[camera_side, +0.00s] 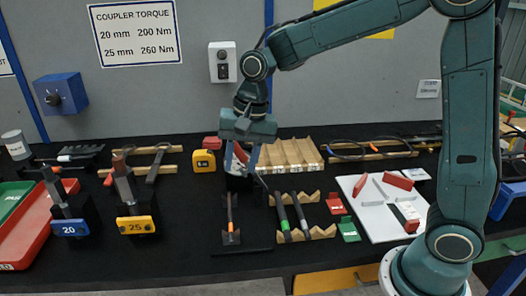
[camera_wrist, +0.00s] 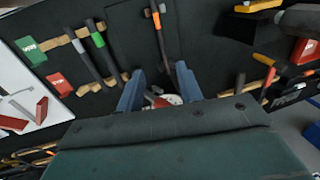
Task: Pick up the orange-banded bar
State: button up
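The dark orange-banded bar (camera_side: 230,214) runs from beneath my gripper toward the bench front, left of the wooden rack. In the wrist view the bar (camera_wrist: 163,38) runs from the top edge down toward the space between my fingers, its orange and pale bands near the top. My gripper (camera_side: 239,172) points down above the bar's far end. In the wrist view my gripper (camera_wrist: 160,88) has its two blue fingers spread apart, with no bar between them. A red and white thing shows beyond the fingers; I cannot tell what it is.
Two dark bars, one green-banded (camera_wrist: 98,40), lie on a wooden rack (camera_side: 308,235) just right. Clamps marked 20 (camera_side: 69,229) and 25 (camera_side: 136,225) stand left. A yellow tape measure (camera_side: 204,161) and slatted wooden block (camera_side: 290,155) are behind. A white board (camera_side: 375,220) lies right.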

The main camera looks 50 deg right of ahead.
send_over(231, 214)
jog(key=s+d, duration=0.1)
notch_tip(231, 214, down, 8)
jog(key=shift+s+f, duration=0.15)
jog(key=shift+f, duration=0.05)
jog(key=shift+f, duration=0.1)
jog(key=shift+w+a+f, duration=0.1)
jog(key=shift+w+f, duration=0.05)
jog(key=shift+f, duration=0.65)
jog(key=shift+w+a+f, duration=0.15)
jog(key=shift+w+f, duration=0.05)
jog(key=shift+f, duration=0.65)
jog(key=shift+w+a+f, duration=0.1)
jog(key=shift+w+f, duration=0.05)
jog(key=shift+f, duration=0.65)
grip_shut()
